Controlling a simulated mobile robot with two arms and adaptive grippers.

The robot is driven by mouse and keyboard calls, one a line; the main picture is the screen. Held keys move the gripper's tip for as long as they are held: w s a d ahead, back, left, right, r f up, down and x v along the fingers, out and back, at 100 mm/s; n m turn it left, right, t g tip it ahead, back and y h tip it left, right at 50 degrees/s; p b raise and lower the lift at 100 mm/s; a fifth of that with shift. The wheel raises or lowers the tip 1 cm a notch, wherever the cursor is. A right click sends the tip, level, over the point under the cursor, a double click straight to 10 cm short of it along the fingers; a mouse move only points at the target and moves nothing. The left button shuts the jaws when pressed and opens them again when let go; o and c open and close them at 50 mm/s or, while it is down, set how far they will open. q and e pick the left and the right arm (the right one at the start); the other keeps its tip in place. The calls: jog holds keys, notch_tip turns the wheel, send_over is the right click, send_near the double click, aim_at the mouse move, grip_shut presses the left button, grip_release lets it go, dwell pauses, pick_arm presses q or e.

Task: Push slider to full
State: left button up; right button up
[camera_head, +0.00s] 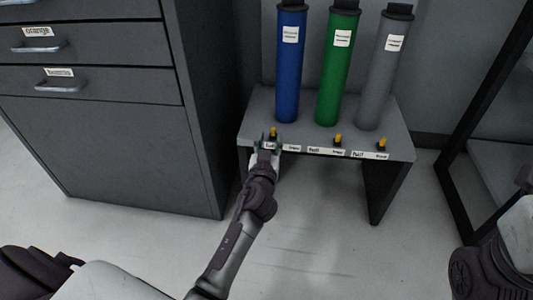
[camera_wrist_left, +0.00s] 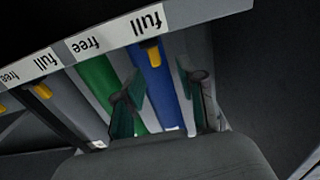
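A yellow-tipped slider (camera_head: 273,133) stands at the front edge of the bench (camera_head: 404,145), below the blue roll (camera_head: 287,75). It sits behind the left of its two labels; the wrist view reads that label (camera_wrist_left: 147,20) as "full" and its neighbour (camera_wrist_left: 87,45) as "free". The slider (camera_wrist_left: 153,53) also shows there, beyond my fingertips and between their lines. My left gripper (camera_head: 266,150) is at the bench's front edge, close to this slider. Its fingers (camera_wrist_left: 163,92) are apart with nothing between them. I cannot tell whether a finger touches the slider. My right gripper is out of view.
Two more yellow sliders, one below the green roll (camera_head: 337,65) and one below the grey roll (camera_head: 384,70), stand by their right labels. A dark drawer cabinet (camera_head: 110,140) is close on the left. A black-framed rack (camera_head: 470,130) stands right. Floor before the bench is clear.

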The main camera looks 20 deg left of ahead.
pick_arm(q)
jog(key=v, duration=0.6)
jog(key=shift+s, duration=0.3)
